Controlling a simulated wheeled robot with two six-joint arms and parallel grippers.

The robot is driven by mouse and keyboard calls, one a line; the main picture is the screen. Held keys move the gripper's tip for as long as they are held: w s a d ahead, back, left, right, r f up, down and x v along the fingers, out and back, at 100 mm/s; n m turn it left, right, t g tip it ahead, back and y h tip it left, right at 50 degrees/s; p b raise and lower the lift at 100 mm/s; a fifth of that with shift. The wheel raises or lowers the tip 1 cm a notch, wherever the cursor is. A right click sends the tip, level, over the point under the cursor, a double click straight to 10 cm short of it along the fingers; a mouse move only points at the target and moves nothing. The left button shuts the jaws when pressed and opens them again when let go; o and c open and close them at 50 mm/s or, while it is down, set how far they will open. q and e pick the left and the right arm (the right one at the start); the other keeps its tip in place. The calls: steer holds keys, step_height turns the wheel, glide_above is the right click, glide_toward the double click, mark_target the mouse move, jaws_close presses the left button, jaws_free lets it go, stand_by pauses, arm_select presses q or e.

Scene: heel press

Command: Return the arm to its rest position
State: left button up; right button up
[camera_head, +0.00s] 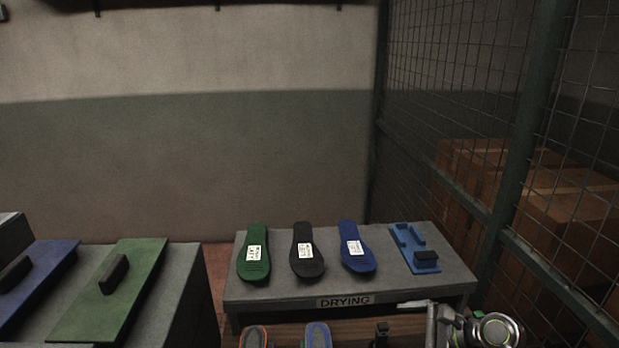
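Part of my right arm shows at the bottom right, with a round grey joint and a green ring. Grey metal parts beside it, possibly my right gripper (432,318), are near the front edge of the drying table (240,293). The fingers cannot be made out, and the lower part is cut off by the frame. My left arm and gripper are not in view. A green sole (253,250), a black sole (307,250) and a blue sole (356,248), each with a white label, lie side by side on the drying table. A blue fixture (410,248) with a black block lies to their right.
Two soles with orange (253,337) and blue-green (317,335) colouring show at the bottom edge. A green board (120,285) and a blue board (40,275) with black handles lie on the left bench. A wire mesh fence (500,150) stands at right, with boxes (560,220) behind.

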step_height(320, 180, up, 9)
steer(key=s+a+m+t+y, duration=0.1)
steer(key=s+m+t+y, duration=0.15)
steer(key=m+t, duration=0.65)
steer(key=s+d+r+m+t+h, duration=0.1)
steer(key=s+d+m+t+h, duration=0.15)
steer(key=d+m+h, duration=0.85)
steer(key=s+d+m+t+h, duration=0.25)
steer(key=m+h, duration=0.25)
steer(key=m, duration=1.1)
steer(key=s+d+f+m+g+h, duration=0.3)
steer(key=s+d+f+m+g, duration=0.1)
steer(key=s+f+m+g, duration=0.4)
steer(key=s+a+f+m+g+y, duration=0.3)
steer(key=s+f+m+g, duration=0.15)
steer(key=s, duration=0.45)
steer(key=s+a+f+m+g+y, duration=0.2)
steer(key=s+a+f+m+g, duration=0.3)
steer(key=s, duration=0.3)
step_height(320, 180, down, 32)
steer(key=s+d+b, duration=0.1)
steer(key=d+b, duration=0.2)
steer(key=b, duration=0.1)
steer(key=s+a+f+g+y+b, duration=0.1)
steer(key=s+f+b, duration=0.2)
steer(key=s+f, duration=1.1)
step_height(320, 180, down, 3)
steer(key=shift+s+a+g, duration=0.3)
steer(key=shift+a+g, duration=0.05)
steer(key=shift+a, duration=0.05)
